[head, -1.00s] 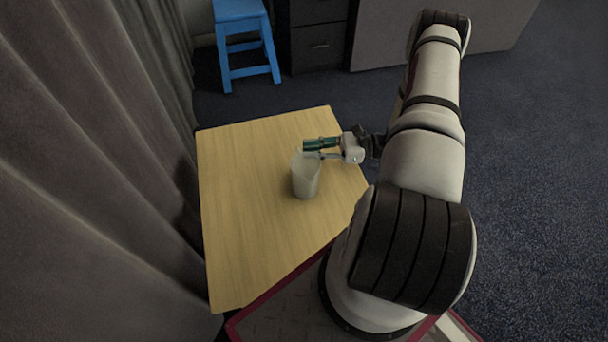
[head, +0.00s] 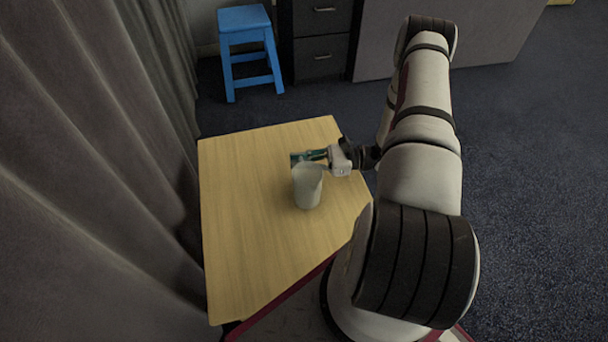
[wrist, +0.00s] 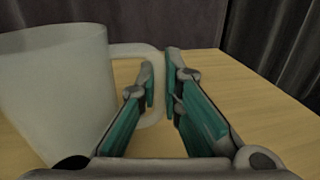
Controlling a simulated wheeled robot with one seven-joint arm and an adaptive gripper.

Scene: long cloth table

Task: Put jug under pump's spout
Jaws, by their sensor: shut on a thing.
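The jug (head: 307,188) is a pale, translucent, whitish vessel with a wide open top. It looks upright on the wooden table (head: 245,240); its base is hidden in the wrist view, so I cannot tell if it is slightly raised. My gripper (head: 309,156) reaches in from the right, beside the jug's far side. In the wrist view the jug (wrist: 55,90) fills the left, and its handle passes between the green-padded fingers of my gripper (wrist: 158,85), which is shut on it. No pump or spout shows in these frames.
Grey curtains (head: 80,150) hang close along the table's left side. A blue stool (head: 247,50) and a dark drawer cabinet (head: 320,40) stand on the floor beyond the table. The tabletop left of and in front of the jug is bare.

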